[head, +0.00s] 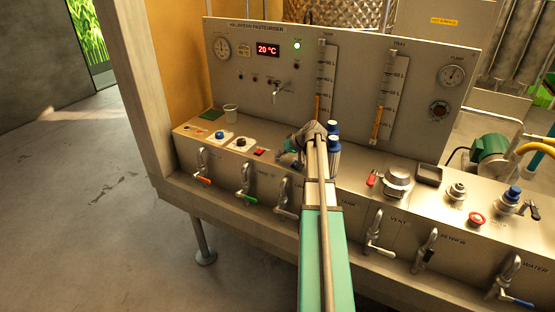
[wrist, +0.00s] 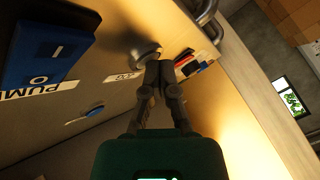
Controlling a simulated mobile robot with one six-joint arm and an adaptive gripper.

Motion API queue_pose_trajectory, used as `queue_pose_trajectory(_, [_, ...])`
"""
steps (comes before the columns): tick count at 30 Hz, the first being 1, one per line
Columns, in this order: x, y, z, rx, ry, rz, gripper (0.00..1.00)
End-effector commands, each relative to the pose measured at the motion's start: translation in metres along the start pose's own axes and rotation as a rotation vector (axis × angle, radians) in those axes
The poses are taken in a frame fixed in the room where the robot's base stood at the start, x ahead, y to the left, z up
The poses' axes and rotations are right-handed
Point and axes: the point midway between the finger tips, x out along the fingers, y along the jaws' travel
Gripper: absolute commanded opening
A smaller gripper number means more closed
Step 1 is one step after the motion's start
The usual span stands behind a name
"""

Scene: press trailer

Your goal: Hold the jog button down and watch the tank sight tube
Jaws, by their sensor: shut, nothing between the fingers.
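The jog button is a round metal button (wrist: 147,52) beside a small JOG label (wrist: 123,76) in the wrist view. My gripper (wrist: 159,66) is shut and empty, its fingertips right at the button's edge in that view. I cannot tell whether they touch or press it. In the head view my gripper (head: 289,146) is low over the console, and my arm hides the button. The left sight tube (head: 321,75) has an orange column (head: 318,107) near its bottom; its heading is too small to read surely. The right tube (head: 386,90), headed TRAY, also shows orange low down.
A blue PUMP rocker switch (wrist: 46,48) is close by in the wrist view. A metal lid (head: 397,178) and red mushroom button (head: 476,219) are to the right.

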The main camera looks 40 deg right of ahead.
Motion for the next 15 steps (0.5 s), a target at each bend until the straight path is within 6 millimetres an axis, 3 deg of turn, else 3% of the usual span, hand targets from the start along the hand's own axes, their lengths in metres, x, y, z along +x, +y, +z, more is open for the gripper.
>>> queue_pose_trajectory(15, [-0.0081, -0.0058, -0.006, 0.0, 0.0, 0.0, 0.0])
